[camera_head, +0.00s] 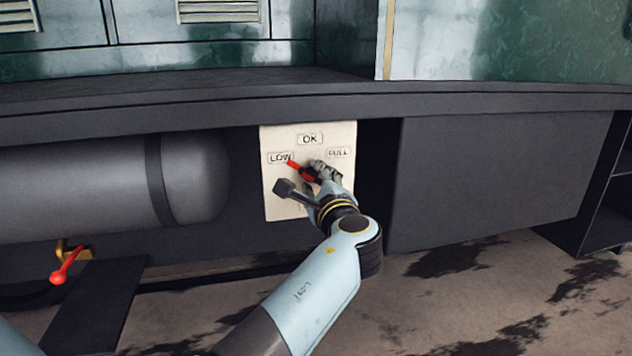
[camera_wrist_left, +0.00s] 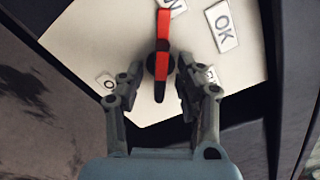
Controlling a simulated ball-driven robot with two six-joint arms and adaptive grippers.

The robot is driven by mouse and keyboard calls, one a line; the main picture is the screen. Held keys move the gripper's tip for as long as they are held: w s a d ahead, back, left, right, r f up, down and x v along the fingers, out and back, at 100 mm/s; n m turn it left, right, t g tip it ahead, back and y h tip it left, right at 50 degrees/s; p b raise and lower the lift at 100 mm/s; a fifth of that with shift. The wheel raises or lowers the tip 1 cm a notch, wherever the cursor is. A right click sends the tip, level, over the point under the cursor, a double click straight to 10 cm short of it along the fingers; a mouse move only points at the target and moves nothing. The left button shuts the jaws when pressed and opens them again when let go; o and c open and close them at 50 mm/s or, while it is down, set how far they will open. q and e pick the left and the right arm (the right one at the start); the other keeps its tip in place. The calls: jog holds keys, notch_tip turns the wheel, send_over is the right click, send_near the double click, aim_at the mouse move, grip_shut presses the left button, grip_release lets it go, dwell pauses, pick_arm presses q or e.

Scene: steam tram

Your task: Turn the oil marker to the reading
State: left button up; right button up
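The oil marker (camera_head: 304,170) is a red and black pointer on a cream panel (camera_head: 282,205) with labels LOW (camera_head: 280,158), OK (camera_head: 310,139) and FULL (camera_head: 339,152). Its red end points up and left to LOW. My left gripper (camera_head: 318,178) is at the panel, over the marker's lower part. In the left wrist view, the marker (camera_wrist_left: 162,40) runs between its two parted fingers (camera_wrist_left: 159,76), one on each side. I cannot tell whether either finger touches it. FULL is partly hidden by the right finger there. My right gripper does not show.
A dark ledge (camera_head: 450,104) runs above the panel. A grey cylindrical tank (camera_head: 90,182) lies to its left, with a red-handled lever (camera_head: 66,267) below. A dark box (camera_head: 490,180) stands to the right. The stained floor (camera_head: 470,300) in front is clear.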

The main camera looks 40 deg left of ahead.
aim_at(311, 126)
pick_arm(q)
jog(key=shift+r, duration=0.1)
notch_tip(311, 126, up, 10)
jog(key=shift+f, duration=0.1)
dwell(0.3)
